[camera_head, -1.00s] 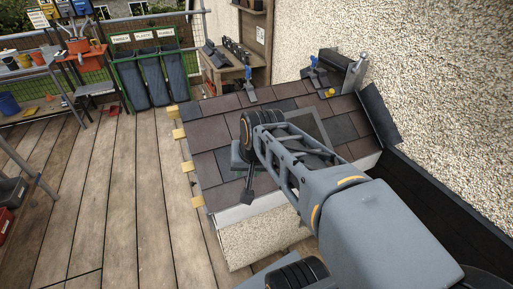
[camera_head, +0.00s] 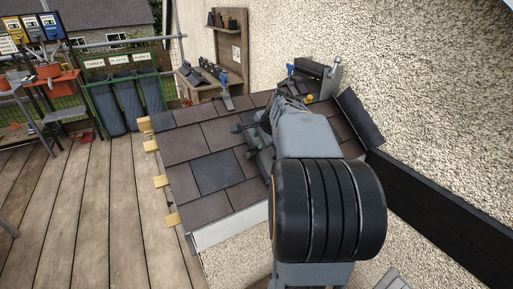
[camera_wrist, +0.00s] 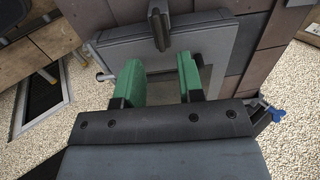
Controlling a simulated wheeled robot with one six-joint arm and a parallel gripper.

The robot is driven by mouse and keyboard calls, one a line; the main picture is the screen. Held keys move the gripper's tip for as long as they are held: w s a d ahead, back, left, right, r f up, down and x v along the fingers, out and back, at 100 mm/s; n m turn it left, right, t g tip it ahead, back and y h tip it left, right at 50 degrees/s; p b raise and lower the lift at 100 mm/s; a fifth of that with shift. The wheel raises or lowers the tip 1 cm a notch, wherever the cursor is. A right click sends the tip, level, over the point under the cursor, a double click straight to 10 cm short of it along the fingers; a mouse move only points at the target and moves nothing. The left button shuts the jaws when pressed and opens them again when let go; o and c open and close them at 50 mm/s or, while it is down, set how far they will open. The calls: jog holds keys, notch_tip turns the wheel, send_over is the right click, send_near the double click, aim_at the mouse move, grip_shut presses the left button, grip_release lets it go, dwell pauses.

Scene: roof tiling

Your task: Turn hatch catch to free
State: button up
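In the wrist view the hatch (camera_wrist: 120,50) shows as a grey frame set among brown roof tiles. Its catch (camera_wrist: 161,29) is a dark bar on the upper part of the frame, pointing roughly up and down in the picture. My gripper (camera_wrist: 162,75) has two green fingers, spread apart and empty. The catch lies beyond the fingertips, roughly in line with the gap between them; I see no contact. In the head view my arm covers the hatch and catch, and the fingers are mostly hidden.
The tiled roof (camera_head: 200,145) slopes beside a pebbledashed wall (camera_head: 420,90). Yellow blocks (camera_head: 161,181) line its left edge. A blue-handled tool (camera_head: 225,92) lies near its top. Green-framed bins (camera_head: 125,100) stand on the deck (camera_head: 85,200) at the far left.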

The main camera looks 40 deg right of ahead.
aim_at(256, 146)
jog(key=shift+x, duration=2.75)
jog(key=shift+a, duration=0.1)
jog(key=shift+c, duration=0.2)
grip_shut()
